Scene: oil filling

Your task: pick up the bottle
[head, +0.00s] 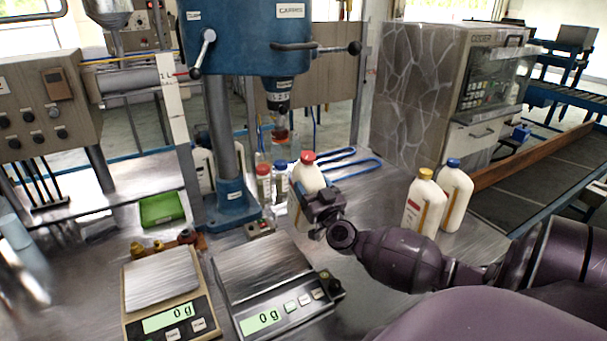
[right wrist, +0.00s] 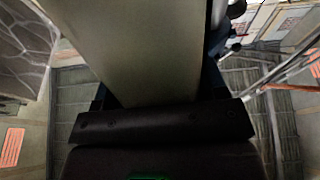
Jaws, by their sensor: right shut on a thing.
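A white bottle with a red cap (head: 309,178) stands upright in the middle of the steel table, below and right of the blue press. My right gripper (head: 317,207) is shut on this bottle and hides part of its body. In the right wrist view the bottle's pale body (right wrist: 145,50) fills the space in front of the dark gripper (right wrist: 160,115). I cannot tell whether the bottle's base touches the table. My left gripper is not in view.
Two more white bottles, one with a yellow cap (head: 424,203) and one with a blue cap (head: 456,195), stand to the right. Small containers (head: 264,183) stand left of the held bottle. Two scales (head: 165,290) (head: 270,268) reading 0 g lie in front. The blue press (head: 245,40) overhangs the table.

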